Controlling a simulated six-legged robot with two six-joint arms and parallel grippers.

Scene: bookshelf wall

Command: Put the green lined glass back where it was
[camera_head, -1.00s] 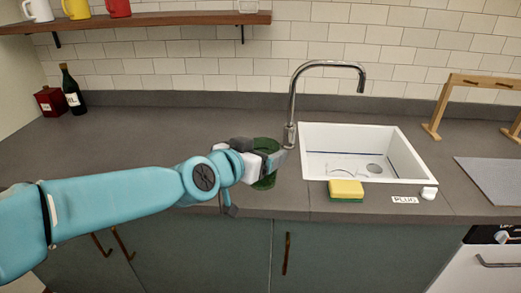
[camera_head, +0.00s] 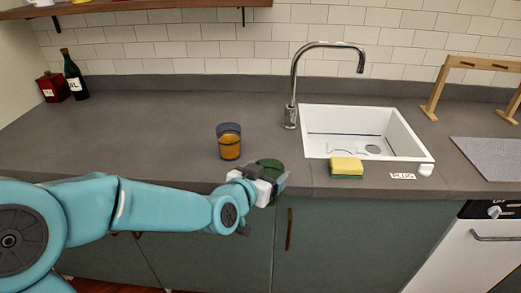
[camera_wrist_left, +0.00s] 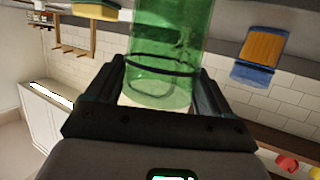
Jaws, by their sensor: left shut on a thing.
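The green glass (camera_head: 268,165) has a dark line around it. It is held in my left gripper (camera_head: 275,185), which is shut on it, at the counter's front edge, left of the sponge. The gripper hides much of the glass in the head view; whether it touches the counter I cannot tell. In the left wrist view the glass (camera_wrist_left: 165,50) sits between the fingers of the gripper (camera_wrist_left: 160,85). A blue and orange glass (camera_head: 229,145) stands on the counter behind and left of the gripper. It shows also in the left wrist view (camera_wrist_left: 262,52). My right gripper is not in view.
A white sink (camera_head: 415,145) with a tall tap (camera_head: 293,85) is to the right. A yellow-green sponge (camera_head: 346,168) lies at its front. A wooden rack (camera_head: 440,90) and grey mat (camera_head: 490,157) are farther right. A bottle (camera_head: 73,75) and red box (camera_head: 52,87) stand far left. The left counter is mostly clear.

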